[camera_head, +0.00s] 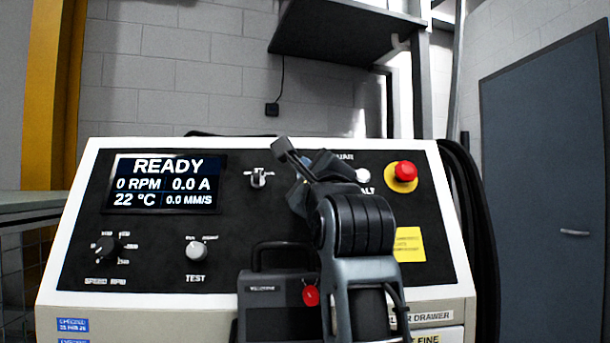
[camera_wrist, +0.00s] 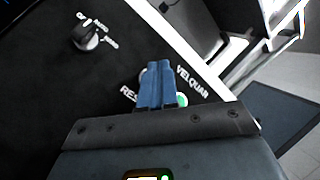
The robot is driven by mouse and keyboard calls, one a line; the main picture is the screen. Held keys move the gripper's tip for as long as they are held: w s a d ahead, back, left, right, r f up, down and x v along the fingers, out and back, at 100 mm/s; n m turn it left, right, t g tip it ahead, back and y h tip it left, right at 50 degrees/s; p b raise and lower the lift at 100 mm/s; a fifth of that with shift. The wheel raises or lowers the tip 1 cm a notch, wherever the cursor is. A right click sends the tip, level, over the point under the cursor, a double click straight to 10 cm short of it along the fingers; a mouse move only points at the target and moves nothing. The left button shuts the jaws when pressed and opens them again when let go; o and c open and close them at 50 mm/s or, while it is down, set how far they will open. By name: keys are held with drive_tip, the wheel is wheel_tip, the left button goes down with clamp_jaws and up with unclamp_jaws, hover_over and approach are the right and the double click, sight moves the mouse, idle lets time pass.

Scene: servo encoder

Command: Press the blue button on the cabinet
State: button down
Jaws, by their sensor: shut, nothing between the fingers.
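The cabinet (camera_head: 140,240) has a black sloped front panel with a white frame. My gripper (camera_wrist: 159,66) is shut; its two blue fingers lie together over the panel in the wrist view, with nothing visible between them. A pale round rim shows just left of the fingers and a green-lit spot just right of them, between a label starting "RES" and the word "VELQUAR". I cannot make out a blue button in either view; my fingers and arm cover that part of the panel. Whether the fingertips touch the panel, I cannot tell.
A switch knob (camera_head: 258,178) sits left of my gripper. A white button (camera_head: 363,175) and a red mushroom button (camera_head: 403,172) on a yellow base are to the right. A display (camera_head: 164,183) reads READY.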

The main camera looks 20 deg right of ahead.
drive_tip(key=s+a+r+p, duration=0.1)
drive_tip(key=s+r, duration=0.1)
drive_tip(key=s, duration=0.3)
drive_tip(key=shift+a+r+p, duration=0.3)
drive_tip(key=shift+a+p, duration=0.05)
drive_tip(key=shift+s, duration=0.1)
idle(0.7)
